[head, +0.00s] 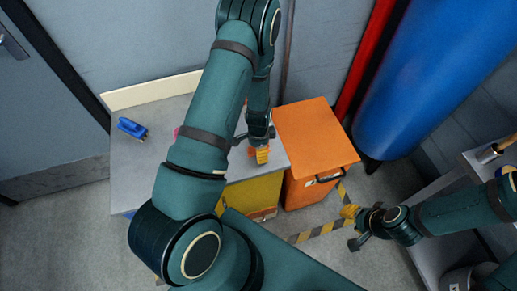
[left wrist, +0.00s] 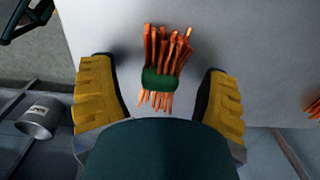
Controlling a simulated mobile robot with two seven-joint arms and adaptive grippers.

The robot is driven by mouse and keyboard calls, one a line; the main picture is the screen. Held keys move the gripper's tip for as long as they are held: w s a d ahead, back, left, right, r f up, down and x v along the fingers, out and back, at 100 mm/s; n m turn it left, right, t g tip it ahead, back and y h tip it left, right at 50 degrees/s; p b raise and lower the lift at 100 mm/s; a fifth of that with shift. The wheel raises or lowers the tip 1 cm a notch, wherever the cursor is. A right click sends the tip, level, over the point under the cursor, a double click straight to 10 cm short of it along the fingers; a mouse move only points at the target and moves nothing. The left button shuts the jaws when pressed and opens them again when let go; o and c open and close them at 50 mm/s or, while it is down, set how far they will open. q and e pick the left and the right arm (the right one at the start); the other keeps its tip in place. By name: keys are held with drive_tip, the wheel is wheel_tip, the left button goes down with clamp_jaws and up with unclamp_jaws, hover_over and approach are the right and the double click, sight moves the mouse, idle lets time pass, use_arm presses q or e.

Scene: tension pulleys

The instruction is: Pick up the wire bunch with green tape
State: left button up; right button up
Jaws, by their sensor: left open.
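The wire bunch with green tape (left wrist: 162,80) lies on the grey tabletop in the left wrist view. Its orange wires run through a green band around the middle. My left gripper (left wrist: 160,103) is open, with one yellow-padded finger on each side of the bunch and a visible gap to both. In the head view, my left gripper (head: 252,147) is low over the table's right part, and only a bit of orange shows by its fingers. My right gripper (head: 352,227) hangs at the right, apart from the table, with its fingers spread and nothing visible between them.
The grey table (head: 139,167) carries a blue tool (head: 132,128) at its left. Another orange bunch (left wrist: 315,108) is cut off at the left wrist view's right edge. An orange cabinet (head: 314,136) stands against the table's right side. A large blue cylinder (head: 430,80) stands behind right.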

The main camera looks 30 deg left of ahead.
use_arm(q)
drive_tip(key=c, duration=1.3)
drive_tip(key=shift+r, duration=0.1)
